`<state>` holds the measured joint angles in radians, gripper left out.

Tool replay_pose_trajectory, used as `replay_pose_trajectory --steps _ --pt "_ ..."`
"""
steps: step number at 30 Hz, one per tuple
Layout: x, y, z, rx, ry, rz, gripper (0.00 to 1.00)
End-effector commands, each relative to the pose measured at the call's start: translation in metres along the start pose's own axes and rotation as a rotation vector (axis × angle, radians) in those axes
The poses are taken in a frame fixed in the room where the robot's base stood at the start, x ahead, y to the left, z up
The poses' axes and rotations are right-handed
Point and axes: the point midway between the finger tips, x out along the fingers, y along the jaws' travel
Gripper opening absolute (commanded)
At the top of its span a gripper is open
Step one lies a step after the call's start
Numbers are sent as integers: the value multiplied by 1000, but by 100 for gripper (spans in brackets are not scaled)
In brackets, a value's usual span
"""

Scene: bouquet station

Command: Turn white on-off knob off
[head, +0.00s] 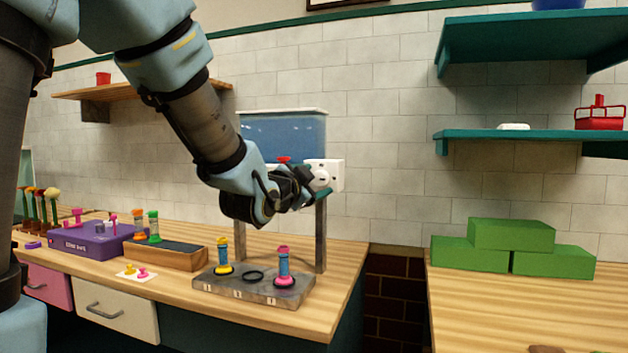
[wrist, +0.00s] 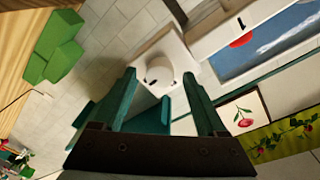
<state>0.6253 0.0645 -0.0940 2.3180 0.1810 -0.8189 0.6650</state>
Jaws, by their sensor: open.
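The white knob (head: 321,179) sits on the face of a white box (head: 336,170) at the right end of a blue tank (head: 284,136). In the wrist view the knob (wrist: 160,70) shows as a round white cap in front of the white box, with a small dark mark near it. My gripper (wrist: 158,84) is open, with its teal fingers on either side of the knob in the picture. I cannot tell whether either finger touches it. In the head view my gripper (head: 306,182) is beside the knob and partly covers the tank's lower right corner.
Below my gripper, a grey stand (head: 254,286) holds two colourful pegs, with an empty ring between them. A wooden box (head: 166,254) and a purple box (head: 92,238) stand to the left. Green blocks (head: 512,248) sit on the right counter, past a gap. A teal shelf (head: 490,134) is upper right.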

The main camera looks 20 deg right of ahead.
Motion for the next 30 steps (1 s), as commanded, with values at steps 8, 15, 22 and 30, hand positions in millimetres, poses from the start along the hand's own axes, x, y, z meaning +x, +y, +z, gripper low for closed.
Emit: replay_pose_trajectory --steps 8,15,22,30 --pt "0 0 0 0 0 0 55" --pt "0 0 0 0 0 0 28" --pt "0 0 0 0 0 0 3" --pt "0 0 0 -5 0 0 0"
